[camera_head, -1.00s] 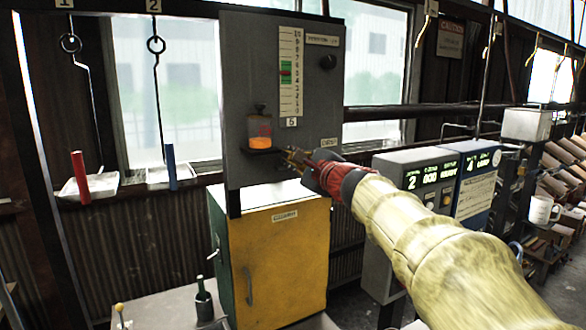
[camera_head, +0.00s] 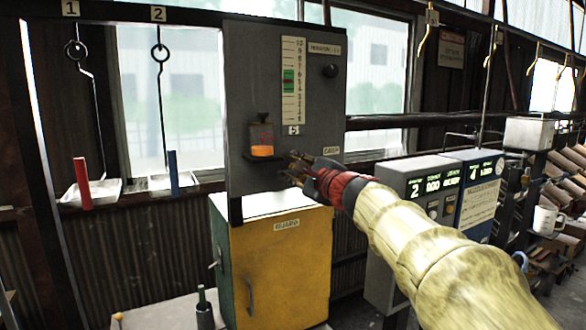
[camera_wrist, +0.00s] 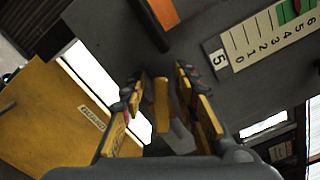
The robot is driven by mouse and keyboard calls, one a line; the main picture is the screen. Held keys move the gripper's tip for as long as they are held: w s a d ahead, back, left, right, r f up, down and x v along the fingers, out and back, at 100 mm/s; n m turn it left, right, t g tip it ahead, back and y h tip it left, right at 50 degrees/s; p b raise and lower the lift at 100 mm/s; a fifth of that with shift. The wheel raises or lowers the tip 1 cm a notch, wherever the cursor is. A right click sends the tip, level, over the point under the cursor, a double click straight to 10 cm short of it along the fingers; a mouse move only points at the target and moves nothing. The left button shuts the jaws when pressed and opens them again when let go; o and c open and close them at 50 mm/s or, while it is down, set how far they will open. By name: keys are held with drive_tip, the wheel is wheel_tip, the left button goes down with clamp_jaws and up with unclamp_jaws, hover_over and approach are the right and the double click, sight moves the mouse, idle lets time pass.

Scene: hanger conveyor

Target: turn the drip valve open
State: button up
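The grey panel (camera_head: 240,100) carries a small cup with orange liquid (camera_head: 262,150) on a little shelf. My gripper (camera_head: 298,166) is at the panel's lower right, just right of and below the cup. In the wrist view my gripper (camera_wrist: 163,95) has its two yellow-padded fingers apart. A yellow-orange bar (camera_wrist: 161,103) with a grey part beside it shows between them, with gaps on both sides. It looks like the valve's handle, but I cannot be sure. In the head view my gripper hides this spot. The cup's orange part also shows at the wrist view's top (camera_wrist: 160,12).
A scale strip (camera_head: 292,80) and a dark knob (camera_head: 330,71) are higher on the panel. A yellow cabinet (camera_head: 285,265) stands below. Display boxes (camera_head: 430,185) stand to the right, near my arm. Two trays (camera_head: 92,191) hang at the left.

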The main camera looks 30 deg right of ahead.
drive_tip(key=s, duration=1.2)
drive_tip(key=shift+d, duration=0.2)
